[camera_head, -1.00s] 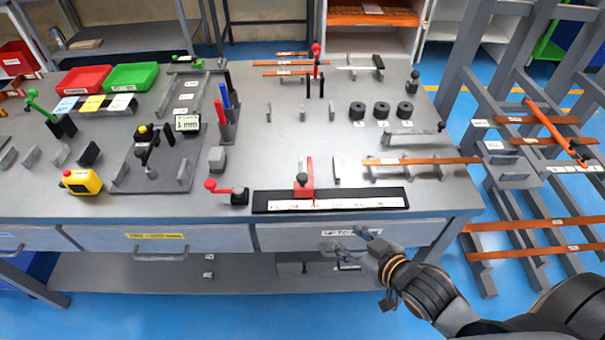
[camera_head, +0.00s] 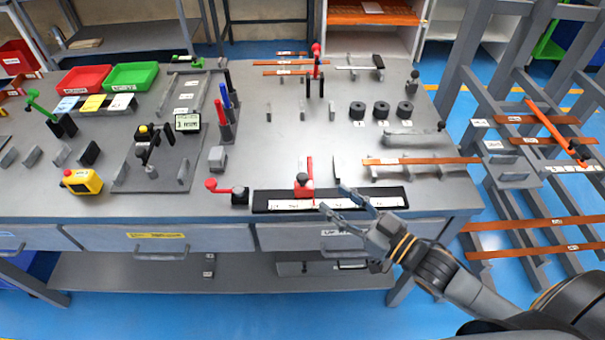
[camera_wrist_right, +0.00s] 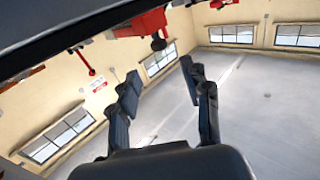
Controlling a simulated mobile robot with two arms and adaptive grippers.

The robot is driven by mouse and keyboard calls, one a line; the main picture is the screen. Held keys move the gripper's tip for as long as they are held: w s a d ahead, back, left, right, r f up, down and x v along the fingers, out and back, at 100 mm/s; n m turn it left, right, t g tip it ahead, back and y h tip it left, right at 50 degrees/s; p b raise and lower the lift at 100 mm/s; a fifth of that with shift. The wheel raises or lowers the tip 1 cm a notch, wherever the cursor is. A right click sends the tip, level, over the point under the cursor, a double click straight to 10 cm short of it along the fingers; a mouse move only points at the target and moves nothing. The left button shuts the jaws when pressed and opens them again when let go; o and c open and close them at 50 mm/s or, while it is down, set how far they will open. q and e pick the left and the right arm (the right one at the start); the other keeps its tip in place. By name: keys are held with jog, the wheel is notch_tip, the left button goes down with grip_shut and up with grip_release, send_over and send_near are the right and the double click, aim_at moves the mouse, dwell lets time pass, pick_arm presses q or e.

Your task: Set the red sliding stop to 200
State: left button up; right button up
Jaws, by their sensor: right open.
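The red sliding stop (camera_head: 304,190) with its dark knob sits on the black-edged ruler (camera_head: 262,203), left of the ruler's middle. The scale numbers are too small to read. My right gripper (camera_head: 333,198) is open and empty, its fingers pointing left over the front of the ruler, just right of the stop and apart from it. In the right wrist view a red part with a dark knob, seemingly the stop (camera_wrist_right: 143,22), shows at the top, beyond the open fingers (camera_wrist_right: 160,75). My left gripper is not in view.
A grey upright plate (camera_head: 337,167) stands just behind the ruler. Drawers (camera_head: 290,240) line the table front.

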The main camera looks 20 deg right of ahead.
aim_at(306, 179)
jog(key=p+x, duration=0.1)
jog(key=x, duration=0.9)
jog(key=shift+w+a+f, duration=0.1)
jog(key=shift+w+a, duration=0.05)
jog(key=shift+w, duration=0.2)
grip_shut()
